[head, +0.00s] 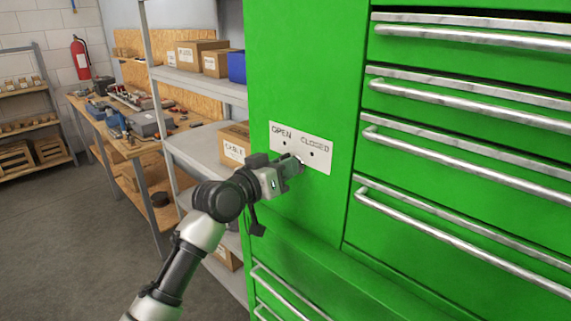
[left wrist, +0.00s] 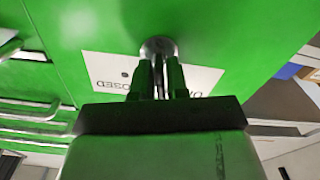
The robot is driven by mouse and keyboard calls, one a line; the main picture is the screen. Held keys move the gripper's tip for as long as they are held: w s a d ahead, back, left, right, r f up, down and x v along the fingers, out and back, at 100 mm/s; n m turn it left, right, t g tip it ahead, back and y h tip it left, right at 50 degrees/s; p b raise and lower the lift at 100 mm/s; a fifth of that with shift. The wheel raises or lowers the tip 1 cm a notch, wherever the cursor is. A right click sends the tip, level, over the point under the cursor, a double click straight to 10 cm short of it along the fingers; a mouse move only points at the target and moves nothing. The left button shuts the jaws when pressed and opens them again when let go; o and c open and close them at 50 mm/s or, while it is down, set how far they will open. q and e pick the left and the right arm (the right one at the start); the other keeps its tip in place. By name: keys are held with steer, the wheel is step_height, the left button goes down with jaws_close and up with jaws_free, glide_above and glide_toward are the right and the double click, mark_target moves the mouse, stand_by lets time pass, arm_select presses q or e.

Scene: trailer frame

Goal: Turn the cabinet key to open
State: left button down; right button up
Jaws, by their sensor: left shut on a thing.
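The green cabinet (head: 300,60) fills the middle and right of the head view. A white plate on it (head: 322,168) reads OPEN at left and CLOSED at right, with a small dark dot under each word. My left gripper (head: 298,163) is at the plate's lower middle, between the two words. In the left wrist view, the left gripper's fingers (left wrist: 160,80) are shut on the key at a round metal lock (left wrist: 158,46). The key itself is mostly hidden between the fingers, so its exact angle cannot be told. My right gripper is not in view.
Drawers with long metal handles (head: 470,105) stick out to the right of the plate. A grey shelf (head: 200,84) with cardboard boxes stands close at left. A workbench (head: 120,135) with tools is farther back. The floor at lower left is clear.

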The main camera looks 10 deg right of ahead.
arm_select(q)
steer(key=n+p, duration=0.2)
steer(key=n, duration=0.3)
steer(key=shift+w+f+n, duration=0.1)
steer(key=shift+n, duration=0.3)
stand_by(0.4)
steer(key=c, duration=1.2)
jaws_free()
steer(key=shift+a, duration=0.1)
steer(key=shift+c, duration=0.2)
steer(key=b+v, duration=0.3)
steer(key=v, duration=0.7)
steer(key=shift+a, duration=0.35)
